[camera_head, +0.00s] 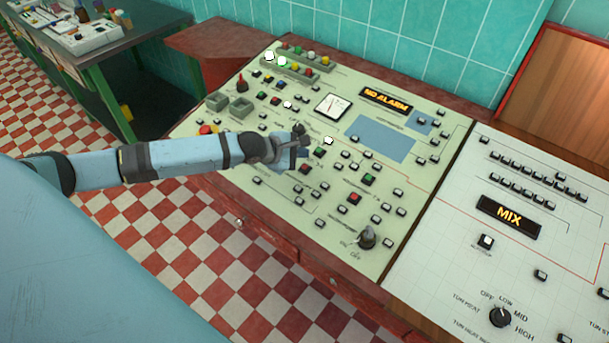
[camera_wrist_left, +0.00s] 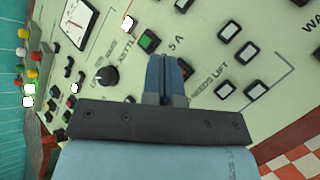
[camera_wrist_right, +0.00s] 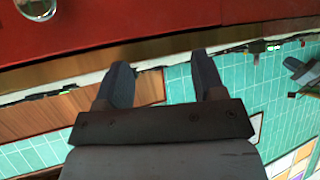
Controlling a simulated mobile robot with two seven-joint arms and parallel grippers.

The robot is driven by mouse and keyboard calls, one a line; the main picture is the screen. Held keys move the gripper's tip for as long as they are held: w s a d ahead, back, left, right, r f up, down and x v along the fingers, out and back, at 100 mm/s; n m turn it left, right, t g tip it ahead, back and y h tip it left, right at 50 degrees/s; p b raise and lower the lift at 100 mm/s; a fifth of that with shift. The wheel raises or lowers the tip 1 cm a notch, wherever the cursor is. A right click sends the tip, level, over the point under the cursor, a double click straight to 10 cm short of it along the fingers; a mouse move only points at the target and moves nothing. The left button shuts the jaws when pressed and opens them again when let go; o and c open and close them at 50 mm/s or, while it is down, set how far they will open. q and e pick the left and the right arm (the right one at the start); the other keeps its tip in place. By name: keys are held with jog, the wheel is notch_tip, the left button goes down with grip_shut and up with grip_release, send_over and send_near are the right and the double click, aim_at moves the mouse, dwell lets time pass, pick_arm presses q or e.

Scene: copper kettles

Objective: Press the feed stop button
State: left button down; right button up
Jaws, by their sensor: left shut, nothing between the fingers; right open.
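The pale green control panel (camera_head: 290,190) carries several small buttons. No feed stop label is readable. My left gripper (camera_head: 300,151) is shut and empty, over the middle of the panel. In the left wrist view its closed fingertips (camera_wrist_left: 165,62) lie between a green button (camera_wrist_left: 147,41) and a red button (camera_wrist_left: 186,68). The fingers partly hide the red button; I cannot tell whether they touch anything. In the head view a green button (camera_head: 320,152) and a red button (camera_head: 306,168) show beside the fingertips. My right gripper (camera_wrist_right: 160,75) is open and empty, seen only in its wrist view.
A black knob (camera_wrist_left: 106,76) stands close to the left fingers. Another green button (camera_head: 368,179), a red button (camera_head: 354,198) and a rotary knob (camera_head: 367,238) are further right. A white panel with a MIX display (camera_head: 509,217) adjoins it. Red checkered floor lies in front.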

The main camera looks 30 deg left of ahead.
aim_at(303, 170)
pick_arm(q)
jog(key=shift+w+f+b, duration=0.15)
jog(key=shift+f+b, duration=0.3)
jog(key=shift+f, duration=0.45)
jog(key=shift+w+f, duration=0.25)
jog(key=shift+f, duration=0.65)
pick_arm(e)
jog(key=shift+w+d+f, duration=0.1)
jog(key=shift+d+f, duration=0.05)
jog(key=shift+f, duration=0.4)
jog(key=shift+d+f, duration=0.1)
jog(key=shift+f, duration=0.45)
jog(key=shift+a, duration=0.1)
jog(key=shift+r, duration=0.1)
pick_arm(q)
jog(key=shift+f, duration=0.4)
pick_arm(e)
jog(key=shift+r, duration=0.15)
